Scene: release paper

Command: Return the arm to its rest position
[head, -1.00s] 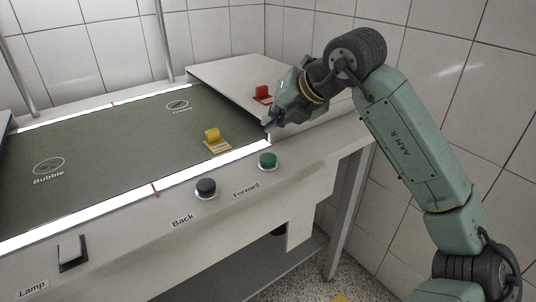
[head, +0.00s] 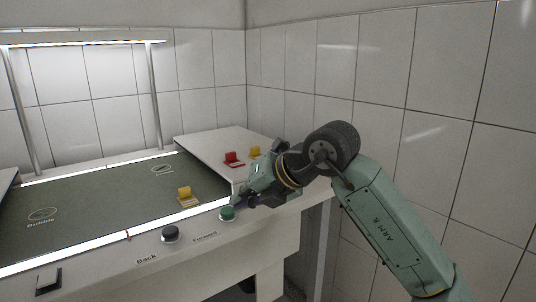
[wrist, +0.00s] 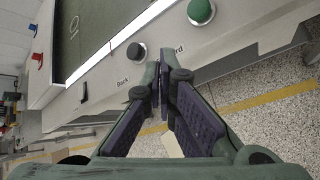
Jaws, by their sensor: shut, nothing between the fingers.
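My gripper (head: 240,202) is at the right end of the machine's front, its tips close to the green Forward button (head: 227,213) in the head view. In the wrist view my gripper (wrist: 162,80) has its fingers together with nothing between them. The green button (wrist: 201,11) shows beyond the fingertips there, apart from them, and the black Back button (wrist: 136,52) lies to their left. My arm reaches in from the lower right, bent at a high elbow.
The green belt (head: 100,205) carries a yellow clip-like piece (head: 184,193). A red piece (head: 232,158) and another yellow piece (head: 255,152) stand on the pale end plate (head: 205,147). A lamp switch (head: 48,280) is at front left. Tiled walls stand behind and right.

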